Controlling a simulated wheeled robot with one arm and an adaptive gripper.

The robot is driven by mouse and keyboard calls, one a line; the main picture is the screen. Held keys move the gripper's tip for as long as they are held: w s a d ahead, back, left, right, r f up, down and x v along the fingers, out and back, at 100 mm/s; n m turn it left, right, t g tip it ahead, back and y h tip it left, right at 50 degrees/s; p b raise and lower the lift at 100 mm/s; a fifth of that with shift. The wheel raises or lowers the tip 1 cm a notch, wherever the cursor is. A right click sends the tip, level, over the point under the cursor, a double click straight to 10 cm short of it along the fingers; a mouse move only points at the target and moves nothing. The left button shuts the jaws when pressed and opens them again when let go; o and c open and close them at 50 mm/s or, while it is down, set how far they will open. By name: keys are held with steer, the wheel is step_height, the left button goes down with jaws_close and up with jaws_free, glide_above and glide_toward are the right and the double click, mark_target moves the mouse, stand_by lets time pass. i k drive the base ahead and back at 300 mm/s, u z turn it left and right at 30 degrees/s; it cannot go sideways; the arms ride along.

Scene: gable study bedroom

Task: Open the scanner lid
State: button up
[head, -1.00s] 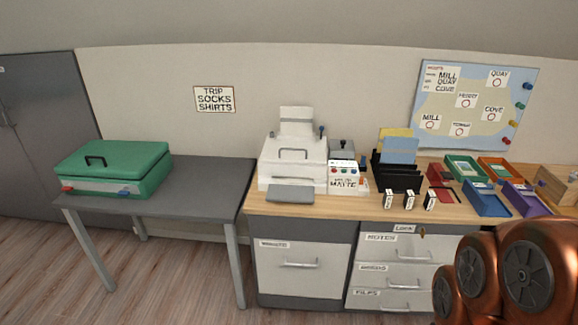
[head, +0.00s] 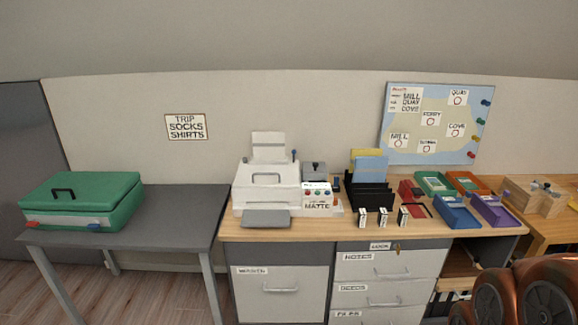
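The white scanner-printer (head: 267,197) stands on the left part of the wooden desk. Its lid (head: 267,176) is down, with a handle on top. A white sheet or rear tray (head: 268,147) stands up behind it, and a grey tray (head: 266,218) sticks out at its front. A small panel with coloured buttons and a label reading MATTE (head: 317,196) is at its right side. My gripper is not in view. Copper-coloured arm links of mine fill the lower right corner.
A green suitcase (head: 84,200) lies on the grey table (head: 180,204) at left. Right of the scanner are a black file holder (head: 369,194), small labelled boxes (head: 382,216) and coloured trays (head: 455,211). Drawers (head: 378,269) are below the desk (head: 300,231). A map board (head: 435,122) hangs behind.

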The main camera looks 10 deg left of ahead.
mark_target(267, 171)
steer(key=u, duration=0.1)
steer(key=i, duration=0.85)
steer(key=u, duration=1.05)
steer(key=i, duration=0.55)
steer(key=u, duration=0.45)
